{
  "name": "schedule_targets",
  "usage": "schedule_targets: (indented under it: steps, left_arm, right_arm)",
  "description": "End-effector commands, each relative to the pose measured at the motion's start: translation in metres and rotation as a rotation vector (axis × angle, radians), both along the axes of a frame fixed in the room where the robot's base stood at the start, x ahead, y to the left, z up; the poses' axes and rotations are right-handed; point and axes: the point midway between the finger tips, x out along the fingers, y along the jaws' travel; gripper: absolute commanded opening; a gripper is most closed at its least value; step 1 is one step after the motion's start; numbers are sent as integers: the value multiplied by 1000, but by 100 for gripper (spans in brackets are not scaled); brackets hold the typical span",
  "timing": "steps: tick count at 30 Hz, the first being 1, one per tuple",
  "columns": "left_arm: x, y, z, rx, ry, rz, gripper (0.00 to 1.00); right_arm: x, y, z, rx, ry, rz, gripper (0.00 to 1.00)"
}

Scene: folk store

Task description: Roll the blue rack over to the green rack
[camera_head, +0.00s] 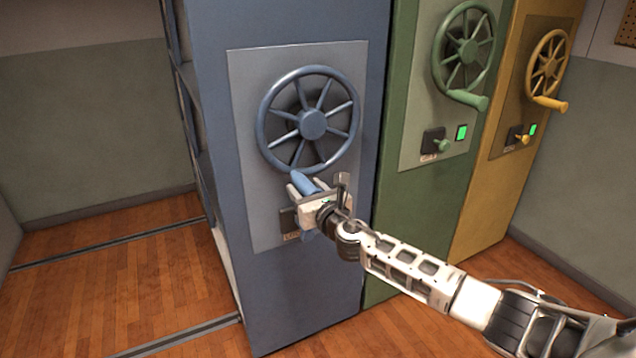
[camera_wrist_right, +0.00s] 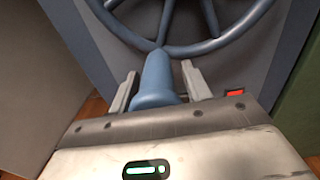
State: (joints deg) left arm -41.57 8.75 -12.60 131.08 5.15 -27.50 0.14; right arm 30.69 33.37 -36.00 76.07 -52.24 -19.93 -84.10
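The tall blue rack (camera_head: 310,290) has a blue spoked wheel (camera_head: 313,124) on a grey-blue front panel. The wheel's blue handle (camera_head: 304,184) sticks out at the bottom of the rim. My right gripper (camera_head: 318,190) is at this handle, with its fingers apart on either side. In the right wrist view the handle (camera_wrist_right: 155,80) stands between the two fingers (camera_wrist_right: 160,88), which do not look closed on it. The green rack (camera_head: 405,220) stands just right of the blue rack, with a dark line between them. My left gripper is out of view.
A red light (camera_wrist_right: 234,92) shows on the blue rack's panel. The green rack's light (camera_head: 461,132) is green. A yellow rack (camera_head: 487,215) stands beyond it. Floor rails (camera_head: 110,245) cross the open wooden floor on the left.

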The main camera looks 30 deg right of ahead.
Motion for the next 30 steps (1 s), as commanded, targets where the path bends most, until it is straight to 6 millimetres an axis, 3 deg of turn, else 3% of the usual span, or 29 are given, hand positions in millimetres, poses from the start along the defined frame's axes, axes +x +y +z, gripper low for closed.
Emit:
schedule_targets:
  steps: [17,30]
  left_arm:
    - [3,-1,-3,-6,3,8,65]
    - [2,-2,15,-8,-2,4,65]
  right_arm:
    - [-1,-5,1,-2,-2,-7,65]
    - [-35,-5,1,-2,-1,-7,65]
